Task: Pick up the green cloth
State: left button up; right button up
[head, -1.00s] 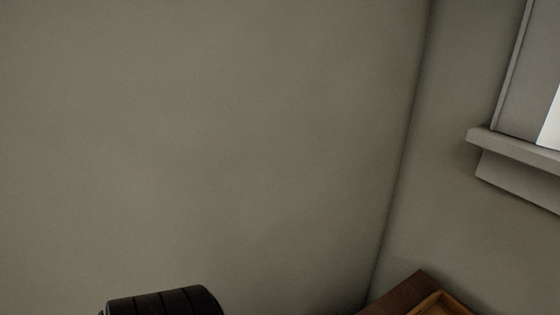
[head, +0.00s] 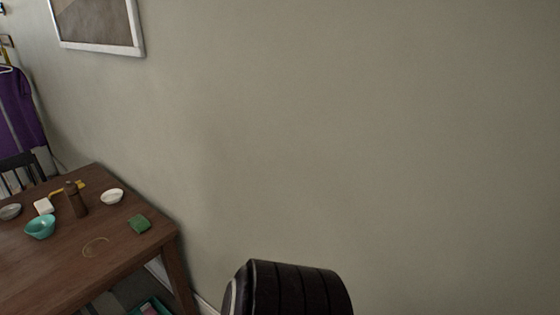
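A small folded green cloth (head: 139,224) lies on the brown wooden table (head: 130,255) at the left of the head view, near the table's right edge. Neither of my grippers shows in the view, so I cannot see what they hold.
On the table are a teal bowl (head: 40,227), a white bowl (head: 112,196), a brown bottle (head: 76,200), a white block (head: 43,206) and a yellow item (head: 69,188). A dark padded seat back (head: 290,290) stands at bottom centre. A wall fills the right.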

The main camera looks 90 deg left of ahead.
aim_at(140, 224)
jog(key=u, duration=3.85)
jog(key=i+j+z, duration=0.15)
